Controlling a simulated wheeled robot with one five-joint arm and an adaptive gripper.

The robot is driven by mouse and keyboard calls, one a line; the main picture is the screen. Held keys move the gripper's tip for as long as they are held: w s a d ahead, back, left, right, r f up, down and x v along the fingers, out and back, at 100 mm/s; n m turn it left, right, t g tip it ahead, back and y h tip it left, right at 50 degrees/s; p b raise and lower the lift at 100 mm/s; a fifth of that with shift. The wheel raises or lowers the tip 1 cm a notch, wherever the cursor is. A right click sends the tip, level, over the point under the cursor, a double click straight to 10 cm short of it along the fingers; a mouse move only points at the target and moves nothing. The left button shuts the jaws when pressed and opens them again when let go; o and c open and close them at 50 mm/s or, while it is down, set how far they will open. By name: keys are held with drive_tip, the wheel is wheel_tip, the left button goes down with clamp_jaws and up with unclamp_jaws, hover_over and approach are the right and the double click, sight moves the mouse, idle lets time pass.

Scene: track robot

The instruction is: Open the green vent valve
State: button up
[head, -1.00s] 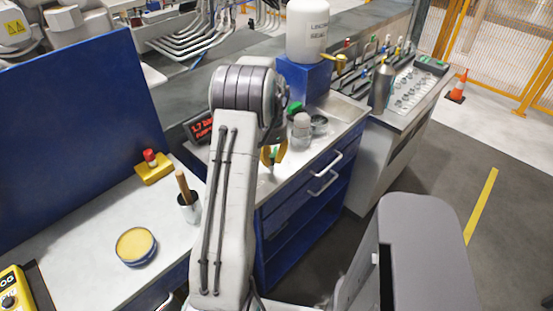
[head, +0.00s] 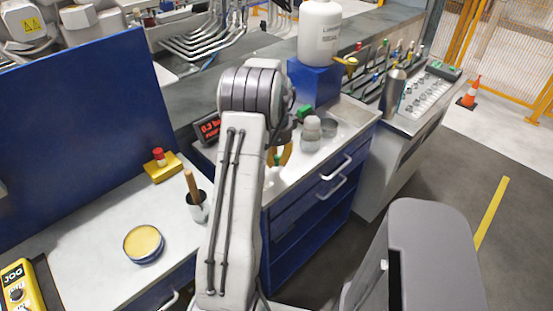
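A green part (head: 304,111) shows on the bench just beyond the end of my arm, beside the blue block. A second small green part (head: 276,160) shows lower down, at my gripper. I cannot tell which is the vent valve's handle or which way it is turned. My gripper (head: 283,154), with yellow fingers, points down over the bench and is mostly hidden behind my arm. Its fingers are at or very near the lower green part; contact is not clear. A black display (head: 207,128) with red digits, apparently starting with 0, is partly hidden by my arm.
A white tank (head: 320,35) stands on a blue block (head: 314,80) behind. A grey-capped jar (head: 311,134) stands right of my gripper. A metal bottle (head: 393,92) is further right. A cup with a wooden handle (head: 196,205) and a yellow-topped tin (head: 143,243) stand left.

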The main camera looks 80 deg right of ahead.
drive_tip(key=o, duration=0.5)
drive_tip(key=shift+r, duration=0.1)
wheel_tip(320, 180, up, 12)
drive_tip(key=shift+f, duration=0.15)
idle(0.4)
